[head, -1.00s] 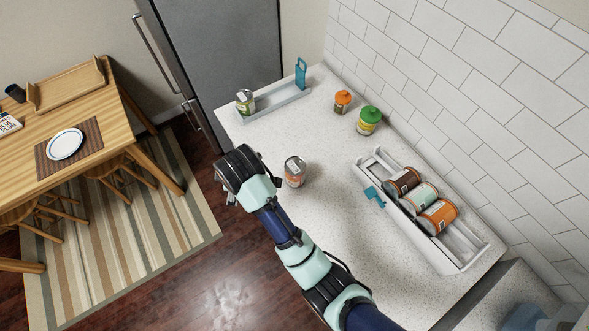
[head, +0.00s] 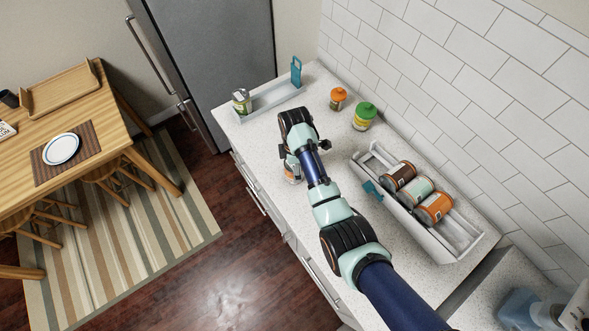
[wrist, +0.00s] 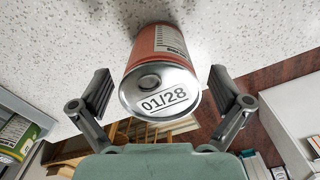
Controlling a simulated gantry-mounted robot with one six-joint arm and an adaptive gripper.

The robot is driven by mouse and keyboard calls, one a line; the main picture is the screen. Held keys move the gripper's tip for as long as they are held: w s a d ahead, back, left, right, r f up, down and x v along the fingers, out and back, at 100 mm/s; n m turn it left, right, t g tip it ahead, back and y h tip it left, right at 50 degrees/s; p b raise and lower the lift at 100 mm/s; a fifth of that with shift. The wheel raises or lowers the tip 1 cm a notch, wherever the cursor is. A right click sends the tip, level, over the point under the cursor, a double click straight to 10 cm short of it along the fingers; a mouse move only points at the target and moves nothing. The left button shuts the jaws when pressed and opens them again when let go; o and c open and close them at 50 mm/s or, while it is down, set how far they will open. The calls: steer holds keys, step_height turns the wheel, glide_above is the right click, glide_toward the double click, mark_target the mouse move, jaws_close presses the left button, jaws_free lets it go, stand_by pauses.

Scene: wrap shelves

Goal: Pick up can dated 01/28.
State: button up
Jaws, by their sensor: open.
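The can dated 01/28 (wrist: 162,62) is red with a silver lid, and the printed date faces the camera in the wrist view. In the head view the can (head: 292,170) stands on the counter, partly hidden by my arm. My gripper (wrist: 160,84) is open, with one finger on each side of the can's lid end in the wrist view. Gaps show between the fingers and the can. In the head view my gripper (head: 303,150) is over the can.
A rack (head: 462,232) with three lying cans is at the right. Orange-lidded (head: 338,100) and green-lidded (head: 363,118) containers stand near the wall. A grey tray (head: 275,97) with a green can (head: 241,102) is at the far end. The counter between is clear.

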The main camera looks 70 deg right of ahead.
steer(key=shift+w+f, duration=0.1)
steer(key=shift+f, duration=0.75)
steer(key=c, duration=1.5)
steer(key=shift+r, duration=0.15)
step_height(320, 180, up, 12)
steer(key=shift+r+p, duration=0.1)
steer(key=shift+p, duration=0.6)
step_height(320, 180, up, 8)
steer(key=p, duration=0.8)
steer(key=shift+f, duration=0.2)
